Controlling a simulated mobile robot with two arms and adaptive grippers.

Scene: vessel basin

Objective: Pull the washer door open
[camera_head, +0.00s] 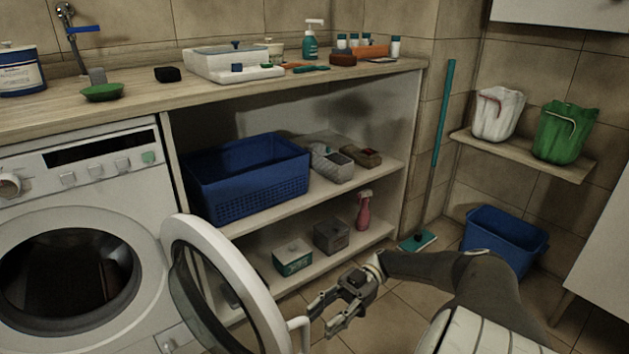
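The white washer (150,200) stands at the left, under the wooden counter. Its round door (215,243) is open, swung out to the right on edge, and the dark drum opening (70,280) is exposed. A pale handle (300,323) sticks out from the door's rim near the bottom of the picture. My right gripper (322,314) is just right of the handle, with its fingers spread apart and pointing left toward it. Nothing shows between the fingers; whether a fingertip touches the handle I cannot tell. The door's lower part is cut off. My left gripper is not in view.
Shelves beside the washer hold a blue basket (250,182), small boxes and a pink spray bottle (363,210). A blue bin (503,240) and a teal mop (417,241) stand at the back right. Tiled floor lies clear around my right forearm.

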